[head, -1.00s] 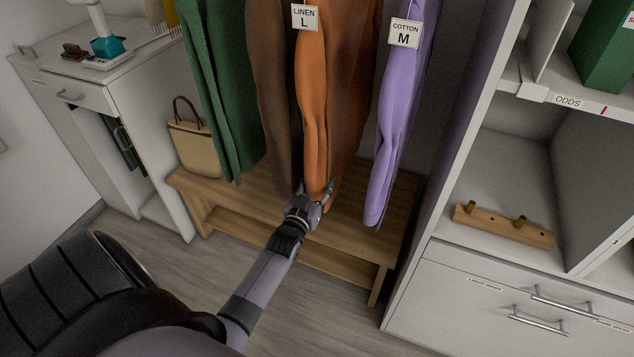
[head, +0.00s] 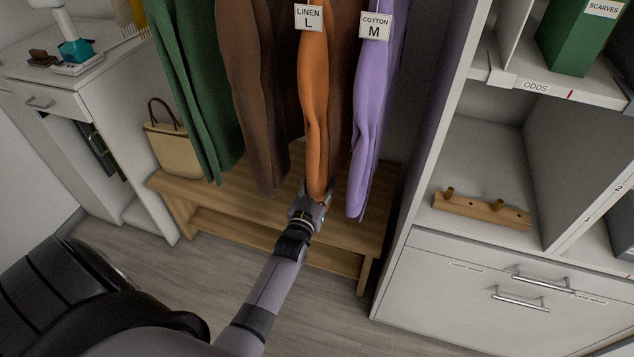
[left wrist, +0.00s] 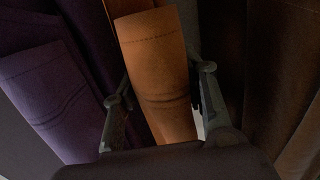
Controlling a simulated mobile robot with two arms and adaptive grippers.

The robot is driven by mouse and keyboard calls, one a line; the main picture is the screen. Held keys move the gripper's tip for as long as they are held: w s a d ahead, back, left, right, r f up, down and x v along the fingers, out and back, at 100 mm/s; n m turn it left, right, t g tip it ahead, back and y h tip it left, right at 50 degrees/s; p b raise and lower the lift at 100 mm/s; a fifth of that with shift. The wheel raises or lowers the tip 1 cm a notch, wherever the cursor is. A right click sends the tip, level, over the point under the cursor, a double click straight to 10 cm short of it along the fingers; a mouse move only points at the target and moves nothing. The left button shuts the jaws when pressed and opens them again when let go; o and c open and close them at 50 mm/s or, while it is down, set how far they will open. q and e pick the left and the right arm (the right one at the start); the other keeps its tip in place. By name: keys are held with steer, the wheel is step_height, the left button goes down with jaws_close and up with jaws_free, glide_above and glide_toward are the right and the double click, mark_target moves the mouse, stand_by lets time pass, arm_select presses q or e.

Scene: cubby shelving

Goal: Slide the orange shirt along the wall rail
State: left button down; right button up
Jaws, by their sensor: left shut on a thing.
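The orange shirt (head: 315,90) hangs between a brown garment (head: 262,100) and a purple garment (head: 371,120) in the head view. A tag on it reads LINEN L. My left gripper (head: 314,194) is shut on the lower end of the orange shirt's sleeve. In the left wrist view the orange sleeve (left wrist: 160,70) lies between the two fingers, with the purple garment (left wrist: 50,90) at left and the brown garment (left wrist: 285,90) at right. The wall rail is above the head view and not visible. My right gripper is not in view.
A green garment (head: 190,90) hangs left of the brown one. A wooden bench (head: 225,196) stands below. A white shelf unit (head: 420,275) stands close on the right, and a white cabinet (head: 120,110) with a tan bag (head: 175,150) beside it at left.

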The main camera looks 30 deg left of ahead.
arm_select(q)
steer(key=shift+d, duration=0.15)
steer(key=c, duration=0.9)
jaws_free()
